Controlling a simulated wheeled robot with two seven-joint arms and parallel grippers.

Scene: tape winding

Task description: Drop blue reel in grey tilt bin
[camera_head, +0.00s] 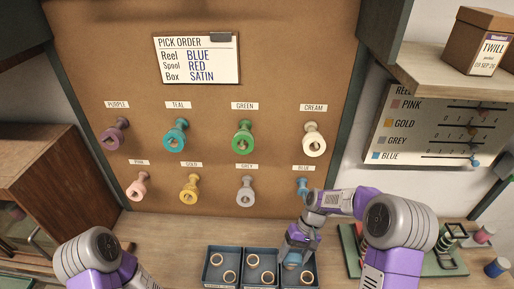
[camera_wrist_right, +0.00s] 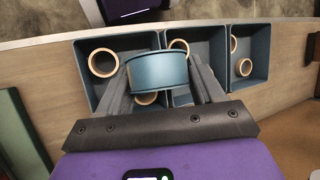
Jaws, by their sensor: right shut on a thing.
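In the head view the reel is mostly hidden by the gripper. Three blue-grey bins stand side by side on the bench: left bin (camera_head: 207,281), middle bin (camera_head: 246,281) and right bin (camera_head: 314,262). Wooden rings lie in them. The right gripper is over the right bin in the head view. I cannot tell which bin is the grey tilt bin. My left gripper is out of view.
A brown pegboard (camera_head: 215,220) carries several coloured reels on pegs, and something blue shows at the blue peg (camera_head: 302,186). A pick-order card (camera_head: 197,60) hangs above. A green rack (camera_head: 440,262) stands right of the bins, and a wooden cabinet (camera_head: 60,180) at the left.

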